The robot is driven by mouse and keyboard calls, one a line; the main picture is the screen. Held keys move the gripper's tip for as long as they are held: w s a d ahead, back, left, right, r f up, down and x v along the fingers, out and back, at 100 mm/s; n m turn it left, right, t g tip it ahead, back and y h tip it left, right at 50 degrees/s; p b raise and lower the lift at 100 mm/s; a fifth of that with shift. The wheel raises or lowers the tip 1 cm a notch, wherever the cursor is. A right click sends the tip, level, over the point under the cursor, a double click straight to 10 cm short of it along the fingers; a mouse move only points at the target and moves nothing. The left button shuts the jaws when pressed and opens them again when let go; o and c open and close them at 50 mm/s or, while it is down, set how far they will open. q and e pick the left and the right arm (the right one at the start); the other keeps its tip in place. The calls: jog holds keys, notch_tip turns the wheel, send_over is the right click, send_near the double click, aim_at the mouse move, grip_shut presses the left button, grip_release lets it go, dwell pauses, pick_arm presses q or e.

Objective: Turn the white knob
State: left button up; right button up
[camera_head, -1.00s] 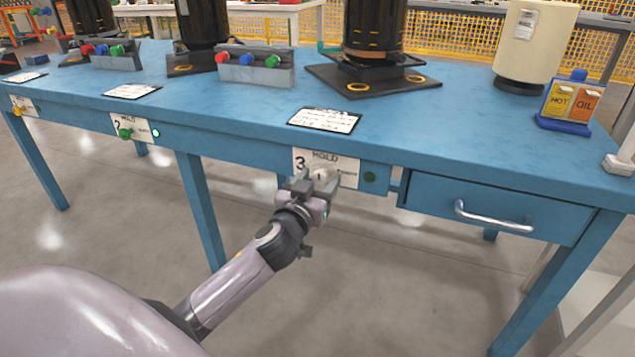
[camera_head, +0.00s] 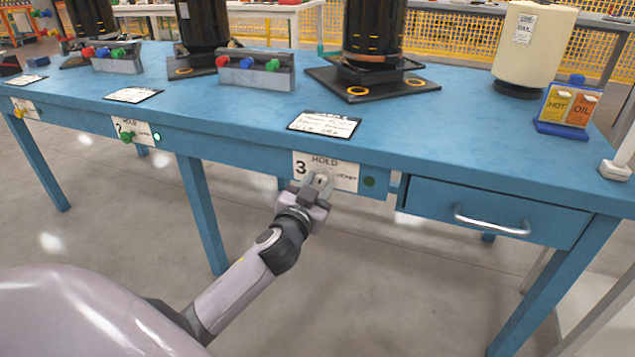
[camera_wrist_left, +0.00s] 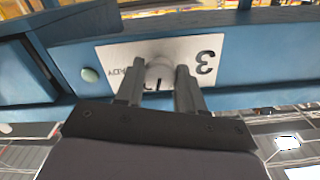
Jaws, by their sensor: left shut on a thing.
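The white knob (camera_head: 321,178) sits on the white plate marked HOLD and 3 (camera_head: 345,172), on the front edge of the blue table. My left gripper (camera_head: 319,184) is at the plate, shut on the knob, and partly covers it in the head view. In the left wrist view the knob (camera_wrist_left: 160,72) shows between the two fingers of my left gripper (camera_wrist_left: 162,85). A dark green round lamp (camera_head: 369,181) is to the right of the plate and looks unlit. My right gripper is not in view.
A drawer with a metal handle (camera_head: 490,222) is right of the plate. A green knob (camera_head: 126,137) with a lit lamp (camera_head: 157,136) is further left. The blue table (camera_head: 240,120) bears black compressors, a cream canister (camera_head: 535,45) and a hot/oil holder (camera_head: 570,105).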

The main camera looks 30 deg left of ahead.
pick_arm(q)
jog(key=shift+m+p, duration=0.35)
jog(key=shift+m, duration=1.15)
jog(key=shift+m+p, duration=0.45)
jog(key=shift+m, duration=0.85)
jog(key=m+p, duration=0.1)
jog(key=m, duration=0.1)
jog(key=shift+m, duration=0.4)
jog(key=m+p, duration=0.1)
jog(key=m, duration=0.3)
jog(key=shift+m, duration=1.1)
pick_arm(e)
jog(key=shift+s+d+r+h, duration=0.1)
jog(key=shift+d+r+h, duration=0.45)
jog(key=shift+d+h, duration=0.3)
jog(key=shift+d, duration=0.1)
